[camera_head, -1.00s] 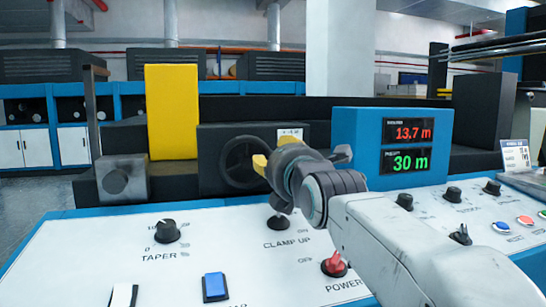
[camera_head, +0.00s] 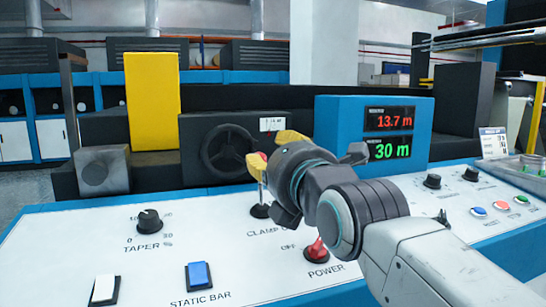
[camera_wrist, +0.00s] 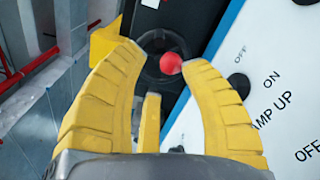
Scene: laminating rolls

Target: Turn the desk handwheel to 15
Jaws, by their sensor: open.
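The desk handwheel (camera_head: 227,151) is a dark spoked wheel on a black housing, fully in sight in the head view. In the wrist view the wheel (camera_wrist: 153,42) is partly hidden by a red ball knob (camera_wrist: 171,63). This knob (camera_head: 258,157) seems to top the lever by the CLAMP UP label. A small white readout (camera_head: 272,124) sits above the wheel's right side; its figures are too small to read. My gripper (camera_head: 272,150) is open, with yellow fingers right of and in front of the wheel. In the wrist view the knob is between the fingertips (camera_wrist: 160,57); contact cannot be told.
A blue display box (camera_head: 350,130) reads 13.7 m in red and 30 m in green. A yellow upright panel (camera_head: 152,100) stands left of the wheel. The white console (camera_head: 100,245) carries a TAPER knob (camera_head: 149,221), a blue button (camera_head: 199,275) and a red POWER switch (camera_head: 317,250).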

